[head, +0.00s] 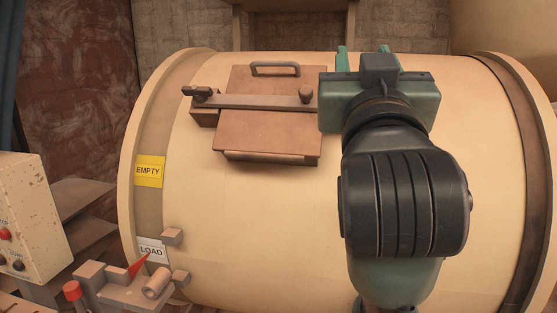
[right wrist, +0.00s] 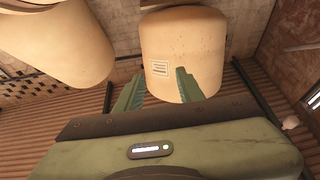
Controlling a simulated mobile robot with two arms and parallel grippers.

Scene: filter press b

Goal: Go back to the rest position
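My right gripper (head: 362,50) is in front of the large cream drum (head: 230,215), to the right of its brown hatch. In the right wrist view its two green fingers (right wrist: 160,74) stand apart with nothing between them. The hatch (head: 265,135) lies on the drum, with a handle (head: 275,65) at its top and a bar (head: 255,102) across it. My right arm hides part of the drum. My left gripper is in neither view.
A yellow EMPTY label (head: 149,171) and a white LOAD label (head: 152,250) are on the drum's left. A red pointer (head: 139,265) is by LOAD. A control box (head: 28,215) stands at left. The right wrist view shows a cream tank (right wrist: 182,50) beyond the fingers.

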